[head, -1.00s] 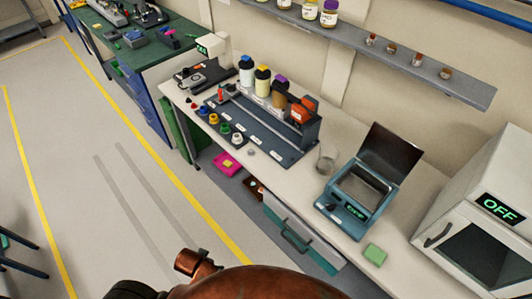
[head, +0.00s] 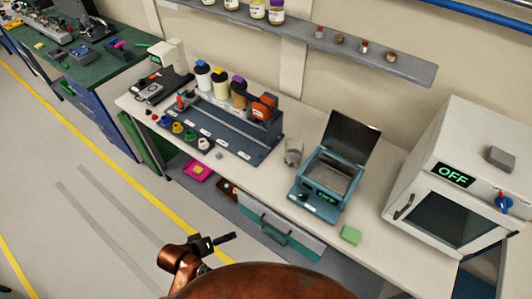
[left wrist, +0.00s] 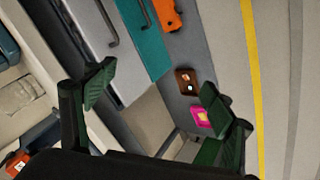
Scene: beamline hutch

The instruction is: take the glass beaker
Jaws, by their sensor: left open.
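The clear glass beaker (head: 293,151) stands upright on the pale bench, between the dark bottle rack and the teal balance in the head view. My left gripper (head: 222,242) is low at the front of the bench, away from the beaker and nearer the camera. In the left wrist view the two green-padded fingers of my left gripper (left wrist: 165,108) are spread wide with nothing between them. I cannot make out the beaker in the left wrist view. My right gripper is not in view.
The teal balance (head: 320,185) with its dark lid raised stands just right of the beaker. The bottle rack (head: 225,130) is to its left. A green block (head: 350,235) lies near the front edge. A white oven (head: 455,180) stands at the right. A shelf (head: 300,30) hangs above.

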